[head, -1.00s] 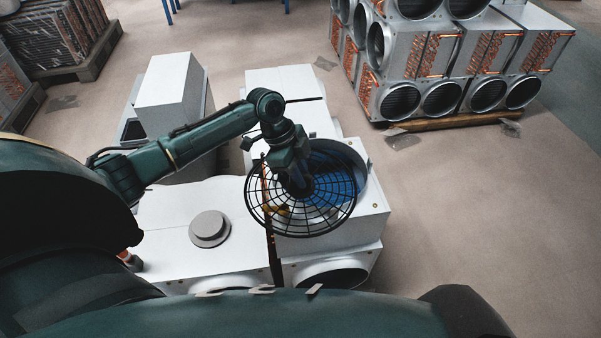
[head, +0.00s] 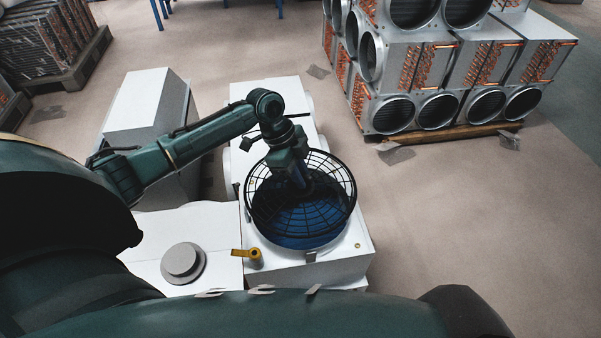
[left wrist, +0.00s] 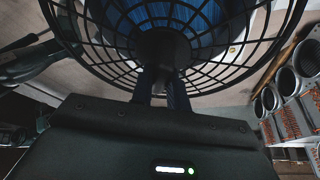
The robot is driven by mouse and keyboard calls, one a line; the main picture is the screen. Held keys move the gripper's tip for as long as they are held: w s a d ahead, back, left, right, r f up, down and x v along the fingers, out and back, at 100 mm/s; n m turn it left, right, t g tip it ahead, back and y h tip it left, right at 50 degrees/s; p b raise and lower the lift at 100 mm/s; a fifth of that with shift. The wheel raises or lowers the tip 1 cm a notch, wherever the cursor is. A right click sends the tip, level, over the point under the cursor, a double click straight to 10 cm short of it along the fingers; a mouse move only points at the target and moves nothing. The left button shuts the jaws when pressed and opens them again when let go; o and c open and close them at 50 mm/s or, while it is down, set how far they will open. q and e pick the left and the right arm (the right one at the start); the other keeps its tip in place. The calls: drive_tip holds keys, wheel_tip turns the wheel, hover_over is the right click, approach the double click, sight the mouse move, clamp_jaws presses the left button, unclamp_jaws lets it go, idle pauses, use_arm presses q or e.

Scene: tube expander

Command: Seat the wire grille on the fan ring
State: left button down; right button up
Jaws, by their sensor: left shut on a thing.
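The wire grille (head: 263,212) is a round black wire dome, held above the fan ring in the head view. My left gripper (head: 303,190) is shut on the grille's middle hub, and the grille also fills the top of the left wrist view (left wrist: 118,48). The fan ring (head: 347,243) is a round opening in a white box, with a blue inside showing through the wires. In the head view the grille overlaps most of the ring, set a little towards the top. Whether they touch, I cannot tell. My right gripper is not in view.
A yellow part (head: 250,256) stands at the box's left edge. A grey round disc (head: 183,263) lies on the white surface to the left. A tall white box (head: 150,105) stands behind my left arm. Stacked duct units (head: 430,65) stand at the back right.

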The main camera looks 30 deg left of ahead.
sight(301, 192)
use_arm(q)
drive_tip(key=shift+r, duration=0.1)
drive_tip(key=shift+r+p, duration=0.1)
drive_tip(key=shift+p, duration=0.3)
drive_tip(key=shift+f+b, duration=0.35)
drive_tip(key=shift+f, duration=0.05)
drive_tip(key=shift+w+f+b, duration=0.1)
drive_tip(key=shift+f+b, duration=0.35)
drive_tip(key=shift+f, duration=0.5)
drive_tip(key=shift+f+b, duration=0.4)
drive_tip(key=shift+f, duration=0.45)
drive_tip(key=shift+r+p, duration=0.1)
drive_tip(key=shift+p, duration=0.4)
drive_tip(key=shift+f+b, duration=0.7)
drive_tip(key=shift+f, duration=0.45)
idle(1.0)
drive_tip(key=shift+f, duration=0.45)
idle(1.0)
